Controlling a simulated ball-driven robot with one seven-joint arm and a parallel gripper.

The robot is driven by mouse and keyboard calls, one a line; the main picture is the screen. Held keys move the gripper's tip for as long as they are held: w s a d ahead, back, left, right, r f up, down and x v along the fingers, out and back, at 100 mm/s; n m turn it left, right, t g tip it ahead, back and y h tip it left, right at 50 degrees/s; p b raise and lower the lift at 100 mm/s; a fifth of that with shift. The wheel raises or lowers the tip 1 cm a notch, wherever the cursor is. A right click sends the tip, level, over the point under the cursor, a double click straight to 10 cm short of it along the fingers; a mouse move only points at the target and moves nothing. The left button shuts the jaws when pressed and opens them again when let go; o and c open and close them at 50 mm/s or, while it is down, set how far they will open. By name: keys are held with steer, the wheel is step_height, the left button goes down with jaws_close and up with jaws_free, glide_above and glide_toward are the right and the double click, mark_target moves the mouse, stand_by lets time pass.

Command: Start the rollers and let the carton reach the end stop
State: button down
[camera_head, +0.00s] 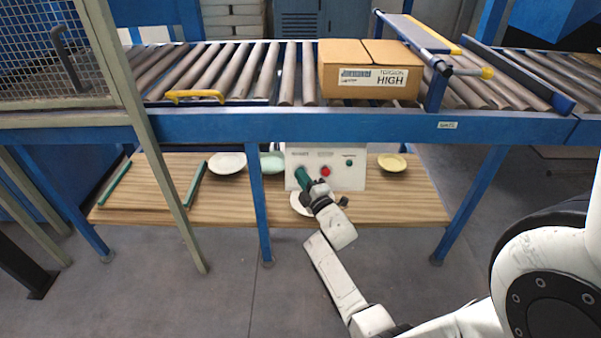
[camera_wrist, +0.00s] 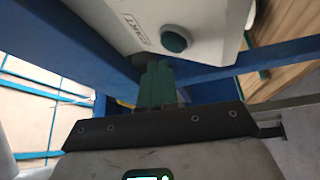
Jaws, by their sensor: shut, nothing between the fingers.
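A closed cardboard carton (camera_head: 345,83), labelled HIGH, sits on the rollers (camera_head: 225,70), beside a blue frame with a tilted panel (camera_head: 415,32). I cannot tell which part is the end stop. Under the conveyor stands a white control box (camera_head: 356,180) with a red button (camera_head: 325,171) and a dark green button (camera_head: 349,162). My gripper (camera_head: 301,175) is shut and empty at the box's left front, left of the red button. In the wrist view, its green fingers (camera_wrist: 157,70) point towards the box, just below a green button (camera_wrist: 174,39) with upside-down lettering beside it. Contact is not clear.
Blue conveyor legs (camera_head: 261,205) stand either side. A mesh guard (camera_head: 50,50) is at the left. Floor in front is clear.

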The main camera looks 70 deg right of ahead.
steer(key=shift+d+f, duration=0.1)
steer(key=shift+w+d+f+b, duration=0.15)
steer(key=shift+d+b, duration=0.1)
steer(key=shift+b, duration=0.1)
